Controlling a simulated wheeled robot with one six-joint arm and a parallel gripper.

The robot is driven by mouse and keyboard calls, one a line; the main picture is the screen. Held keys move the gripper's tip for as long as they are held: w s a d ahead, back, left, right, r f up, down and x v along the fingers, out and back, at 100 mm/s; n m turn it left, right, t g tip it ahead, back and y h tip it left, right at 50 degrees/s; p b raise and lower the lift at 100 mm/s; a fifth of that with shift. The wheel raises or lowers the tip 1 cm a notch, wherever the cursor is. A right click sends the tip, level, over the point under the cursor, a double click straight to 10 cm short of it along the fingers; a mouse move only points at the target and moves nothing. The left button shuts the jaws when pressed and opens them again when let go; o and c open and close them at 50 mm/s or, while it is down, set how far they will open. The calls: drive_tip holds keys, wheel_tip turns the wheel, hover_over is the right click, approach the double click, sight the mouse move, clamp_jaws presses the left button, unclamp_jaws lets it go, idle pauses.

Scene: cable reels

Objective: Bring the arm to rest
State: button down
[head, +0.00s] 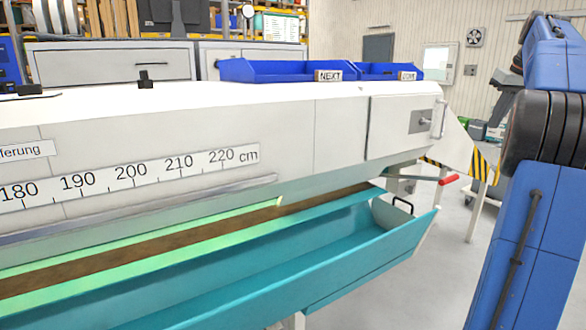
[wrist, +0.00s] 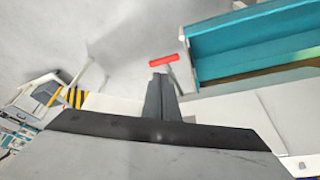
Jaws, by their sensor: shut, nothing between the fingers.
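My arm, blue with black joints, stands at the right edge of the head view; the gripper end is not clearly seen there. In the wrist view my gripper (wrist: 162,82) shows as dark fingers, closed together with nothing between them. Beyond its fingertips, in the picture, is a red-handled lever (wrist: 163,61); I cannot tell the distance between them. The same red handle shows in the head view (head: 449,180), at the right end of the machine.
A long white machine (head: 340,130) with a centimetre scale fills the left and middle. A teal trough (head: 370,255) runs along its front. Blue bins labelled NEXT (head: 265,70) and DONE (head: 385,68) stand on top. Grey floor (head: 455,270) is open between trough and arm.

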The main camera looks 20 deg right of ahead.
drive_tip(key=s+a+f, duration=0.2)
drive_tip(key=a+f, duration=0.1)
drive_tip(key=a, duration=0.8)
drive_tip(key=s+a+f, duration=0.1)
drive_tip(key=a+f, duration=0.2)
drive_tip(key=a, duration=0.8)
drive_tip(key=s+a+f, duration=0.2)
drive_tip(key=a+f, duration=0.1)
drive_tip(key=a, duration=0.8)
drive_tip(key=s+a+f+n, duration=0.1)
drive_tip(key=s+a+f, duration=0.8)
drive_tip(key=f, duration=0.3)
drive_tip(key=s+a+f+n, duration=0.1)
drive_tip(key=s+a+f, duration=0.8)
drive_tip(key=s+f, duration=0.3)
drive_tip(key=shift+a+f+t+y, duration=0.2)
drive_tip(key=shift+f+t+y, duration=0.1)
drive_tip(key=shift+y, duration=0.1)
